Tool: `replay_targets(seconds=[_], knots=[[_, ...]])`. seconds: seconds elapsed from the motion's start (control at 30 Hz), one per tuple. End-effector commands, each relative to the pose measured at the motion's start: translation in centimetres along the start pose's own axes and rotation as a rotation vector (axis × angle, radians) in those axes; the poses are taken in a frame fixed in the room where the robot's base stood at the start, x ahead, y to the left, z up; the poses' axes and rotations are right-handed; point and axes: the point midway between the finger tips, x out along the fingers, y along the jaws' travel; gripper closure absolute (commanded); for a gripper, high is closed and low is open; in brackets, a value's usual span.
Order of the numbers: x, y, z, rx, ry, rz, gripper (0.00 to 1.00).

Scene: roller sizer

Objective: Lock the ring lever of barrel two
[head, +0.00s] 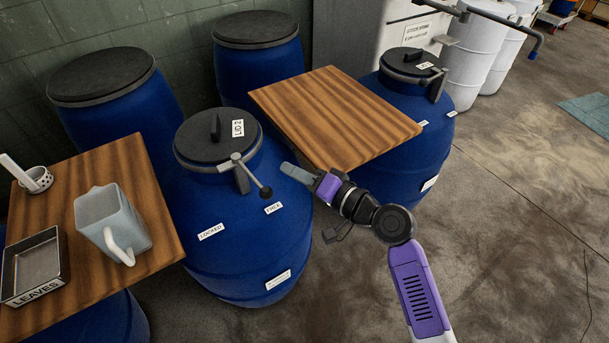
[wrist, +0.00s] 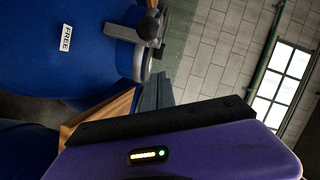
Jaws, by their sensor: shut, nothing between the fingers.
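In the wrist view, the grey lever clamp (wrist: 143,38) and FREE label (wrist: 66,38) show beyond my finger (wrist: 155,93).
A wooden board (head: 335,115) lies between this barrel and another lidded blue barrel (head: 408,135) at right. Open floor (head: 520,220) lies right.

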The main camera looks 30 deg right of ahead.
Motion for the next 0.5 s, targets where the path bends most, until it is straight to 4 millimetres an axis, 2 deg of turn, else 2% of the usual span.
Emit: replay_targets(seconds=[0.03, 0.2, 0.3, 0.5], knots=[[1.1, -0.3, -0.1, 0.0, -0.002, -0.001, 1.0], [4.3, -0.3, 0.0, 0.0, -0.001, -0.002, 1.0], [4.3, -0.1, 1.9, 0.0, -0.005, 0.002, 1.0], [4.8, 0.0, 3.6, 0.0, -0.002, 0.001, 1.0]])
